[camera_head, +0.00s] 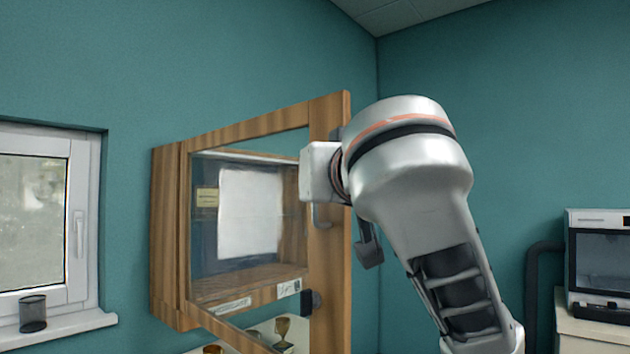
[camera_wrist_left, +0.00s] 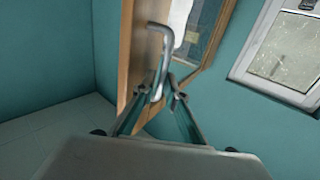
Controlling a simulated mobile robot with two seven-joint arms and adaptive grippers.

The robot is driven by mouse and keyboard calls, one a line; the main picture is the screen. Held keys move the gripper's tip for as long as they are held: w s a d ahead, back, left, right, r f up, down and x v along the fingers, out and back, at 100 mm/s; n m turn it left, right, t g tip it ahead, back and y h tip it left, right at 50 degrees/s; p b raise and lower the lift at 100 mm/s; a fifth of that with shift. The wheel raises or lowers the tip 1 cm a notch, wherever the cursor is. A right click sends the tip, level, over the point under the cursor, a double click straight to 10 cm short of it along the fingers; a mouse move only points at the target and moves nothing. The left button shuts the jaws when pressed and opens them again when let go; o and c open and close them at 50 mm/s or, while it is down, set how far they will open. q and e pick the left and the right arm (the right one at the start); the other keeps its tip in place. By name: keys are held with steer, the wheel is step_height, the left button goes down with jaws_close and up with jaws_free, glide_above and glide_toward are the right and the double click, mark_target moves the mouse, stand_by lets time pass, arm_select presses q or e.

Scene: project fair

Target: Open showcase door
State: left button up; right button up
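The wooden showcase (camera_head: 168,240) hangs on the wall. Its glass door (camera_head: 330,110) is swung partly open, its right edge standing out toward me; the interior shows through the glass. The metal handle (camera_head: 320,216) is on the right stile of the door. One arm of mine reaches up to it; its gripper (camera_head: 345,225) is partly hidden by the wrist. In the left wrist view, my left gripper (camera_wrist_left: 163,92) has its fingers close together on both sides of the hooked silver handle (camera_wrist_left: 152,40) and appears shut on it. My right gripper does not show.
A window (camera_head: 40,210) with a dark cup (camera_head: 33,314) on its sill is at the left. A gold trophy (camera_head: 282,330) stands low below the showcase. A boxy machine (camera_head: 598,255) is on a cabinet at the right.

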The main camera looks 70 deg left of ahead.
arm_select(q)
steer(key=s+d, duration=0.2)
steer(key=d, duration=0.9)
steer(key=shift+d, duration=0.25)
